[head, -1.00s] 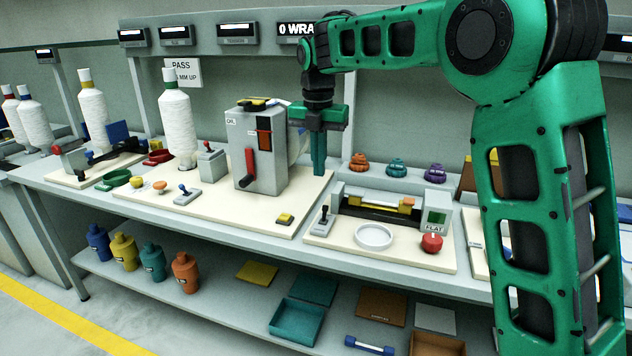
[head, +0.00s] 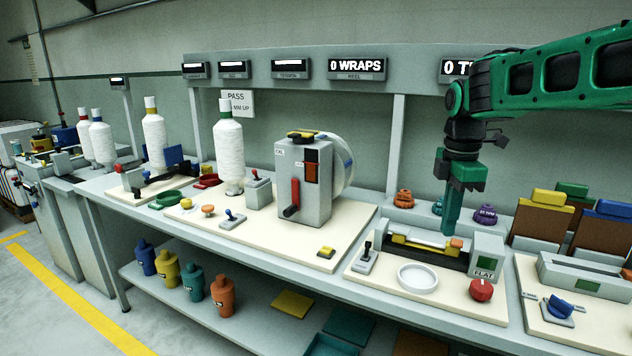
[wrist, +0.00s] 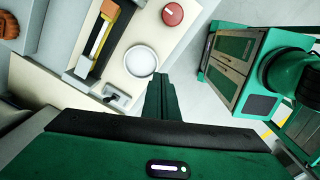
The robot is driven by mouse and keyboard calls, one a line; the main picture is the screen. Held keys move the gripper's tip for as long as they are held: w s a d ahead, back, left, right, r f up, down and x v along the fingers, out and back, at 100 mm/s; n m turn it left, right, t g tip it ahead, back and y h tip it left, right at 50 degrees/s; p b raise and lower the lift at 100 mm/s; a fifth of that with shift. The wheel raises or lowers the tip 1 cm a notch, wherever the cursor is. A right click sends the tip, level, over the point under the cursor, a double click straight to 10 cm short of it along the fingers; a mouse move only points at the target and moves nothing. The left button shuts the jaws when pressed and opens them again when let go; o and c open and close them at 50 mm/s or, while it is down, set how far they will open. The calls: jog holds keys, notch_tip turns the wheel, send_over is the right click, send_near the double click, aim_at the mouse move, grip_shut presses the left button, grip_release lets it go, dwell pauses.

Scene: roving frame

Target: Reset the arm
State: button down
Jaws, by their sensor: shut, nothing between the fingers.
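My gripper (head: 452,215) is green and hangs downward from my raised green arm at the right of the head view. Its fingers are together with nothing between them. In the head view the fingertips overlap the back of a flat testing station (head: 445,255) with a yellow-topped bar, so I cannot tell the gap. In the wrist view the closed fingers (wrist: 161,100) point toward the station's pale board, next to a white ring dish (wrist: 141,61).
A grey reel machine (head: 303,190) with a red handle stands left of my gripper. White thread cones (head: 229,150) stand further left. A red knob (head: 480,290) sits at the station's front right. Brown cases (head: 540,222) stand at the right. Bottles (head: 193,283) fill the lower shelf's left.

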jog(key=s+d+f+m, duration=0.4)
jog(key=s+m, duration=0.4)
jog(key=s, duration=0.2)
jog(key=s+d+f+m, duration=0.3)
jog(key=s+d+m, duration=0.1)
jog(key=s+m, duration=0.4)
jog(key=s+d+f+m, duration=0.4)
jog(key=s+m, duration=0.4)
jog(key=s, duration=0.5)
jog(key=shift+f, duration=0.3)
jog(key=shift+w+f+g, duration=0.25)
jog(key=shift+w+g, duration=0.05)
jog(key=shift+w, duration=0.35)
